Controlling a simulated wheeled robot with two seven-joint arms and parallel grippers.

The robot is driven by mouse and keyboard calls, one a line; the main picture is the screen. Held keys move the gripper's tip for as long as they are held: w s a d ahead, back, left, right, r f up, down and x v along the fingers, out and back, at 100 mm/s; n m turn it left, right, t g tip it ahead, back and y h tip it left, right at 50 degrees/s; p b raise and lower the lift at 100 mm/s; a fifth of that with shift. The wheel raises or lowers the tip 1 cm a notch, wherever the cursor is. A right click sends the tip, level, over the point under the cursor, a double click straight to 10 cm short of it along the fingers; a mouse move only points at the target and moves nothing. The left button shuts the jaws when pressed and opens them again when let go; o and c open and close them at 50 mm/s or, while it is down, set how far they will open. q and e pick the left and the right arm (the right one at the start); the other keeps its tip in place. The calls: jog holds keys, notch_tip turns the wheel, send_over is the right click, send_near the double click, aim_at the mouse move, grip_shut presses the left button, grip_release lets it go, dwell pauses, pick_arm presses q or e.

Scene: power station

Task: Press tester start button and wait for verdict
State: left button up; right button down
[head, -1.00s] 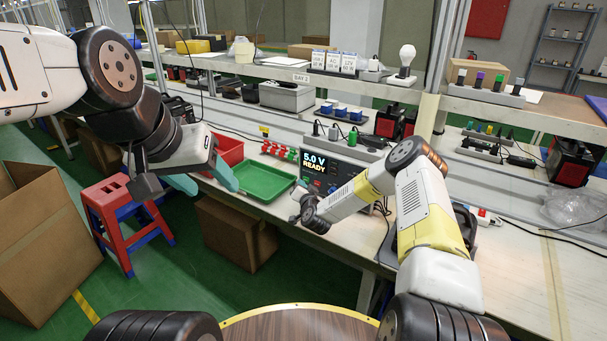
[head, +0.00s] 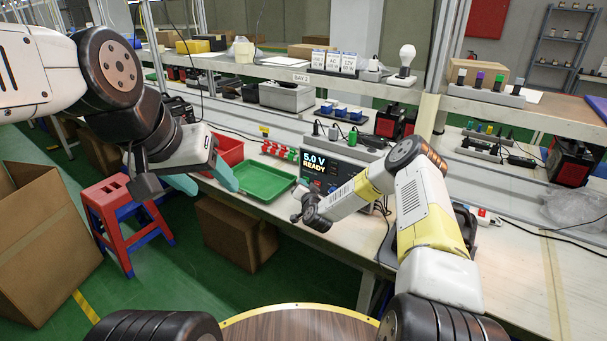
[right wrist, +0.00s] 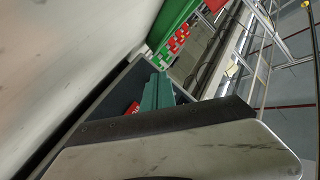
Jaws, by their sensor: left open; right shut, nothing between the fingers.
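The tester (head: 338,172) is a dark box on the bench, and its display (head: 318,162) reads "5.0 V READY". My right arm reaches in front of it, so part of its front is covered. The start button cannot be made out clearly. In the right wrist view my right gripper's teal fingers (right wrist: 157,92) are shut and empty, beside a dark surface and a small red part (right wrist: 132,108). I cannot tell whether they touch it. My left gripper (head: 207,182) is open and empty, held in front of the bench's left part.
A red and blue stool (head: 118,208) and cardboard boxes (head: 235,232) stand on the floor. A shelf (head: 300,76) runs above the bench. The bench front at right is mostly clear.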

jog(key=shift+w+d, duration=0.1)
dwell(0.5)
jog(key=shift+s+a, duration=0.35)
jog(key=shift+s, duration=0.1)
jog(key=shift+s+a, duration=0.6)
jog(key=shift+s, duration=0.2)
jog(key=shift+s+a, duration=0.55)
jog(key=shift+s, duration=0.3)
jog(key=shift+s+a, duration=0.6)
jog(key=shift+s, duration=0.2)
